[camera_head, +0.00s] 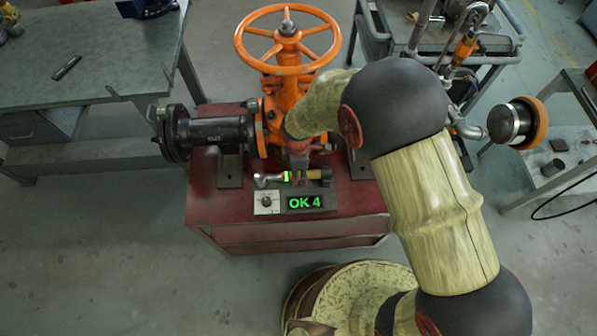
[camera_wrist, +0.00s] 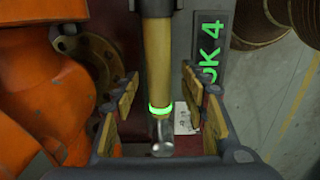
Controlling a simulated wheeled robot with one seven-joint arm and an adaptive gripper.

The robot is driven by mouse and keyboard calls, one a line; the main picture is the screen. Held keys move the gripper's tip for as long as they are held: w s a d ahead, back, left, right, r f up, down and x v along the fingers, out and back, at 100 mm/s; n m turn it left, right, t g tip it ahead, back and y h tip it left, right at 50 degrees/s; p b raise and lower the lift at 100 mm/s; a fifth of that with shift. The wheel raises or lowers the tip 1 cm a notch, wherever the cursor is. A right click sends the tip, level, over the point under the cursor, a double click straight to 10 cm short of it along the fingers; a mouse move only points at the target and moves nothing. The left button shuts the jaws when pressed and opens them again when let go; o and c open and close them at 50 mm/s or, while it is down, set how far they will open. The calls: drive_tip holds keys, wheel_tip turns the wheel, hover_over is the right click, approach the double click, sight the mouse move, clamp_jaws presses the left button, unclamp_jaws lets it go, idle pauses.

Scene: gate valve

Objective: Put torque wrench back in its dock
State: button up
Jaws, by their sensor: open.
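The torque wrench (camera_head: 313,175) lies level across the grey dock (camera_head: 273,211) at the front of the red base, its metal head to the left and yellow handle to the right. A ring near its head glows green. In the wrist view the wrench (camera_wrist: 156,60) runs down between the jaws, with its head (camera_wrist: 163,140) at the bottom. My gripper (camera_wrist: 160,100) is open, with padded fingers on both sides of the wrench and visible gaps. In the head view my gripper (camera_head: 300,163) is above the wrench and partly hides it. Exact contact between wrench and dock is hidden.
A dark flanged pipe (camera_head: 210,130) extends left. Workbenches stand left and right, with open floor between.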

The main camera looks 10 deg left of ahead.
wheel_tip(320, 180, up, 12)
drive_tip(key=shift+f, duration=0.15)
idle(0.5)
drive_tip(key=s+d+r+m+t, duration=0.1)
drive_tip(key=s+d+r+m, duration=0.3)
drive_tip(key=d+r+m, duration=0.3)
drive_tip(key=s+d+r+m+t, duration=0.2)
drive_tip(key=s+d+r+m, duration=0.3)
drive_tip(key=d+r, duration=0.5)
drive_tip(key=s+d+r+m+t, duration=0.2)
drive_tip(key=s+d+r+m, duration=0.3)
drive_tip(key=d+r+m, duration=0.3)
drive_tip(key=shift+s+d+r+m, duration=0.15)
drive_tip(key=shift+d+r+m, duration=0.25)
drive_tip(key=shift+d+r, duration=0.5)
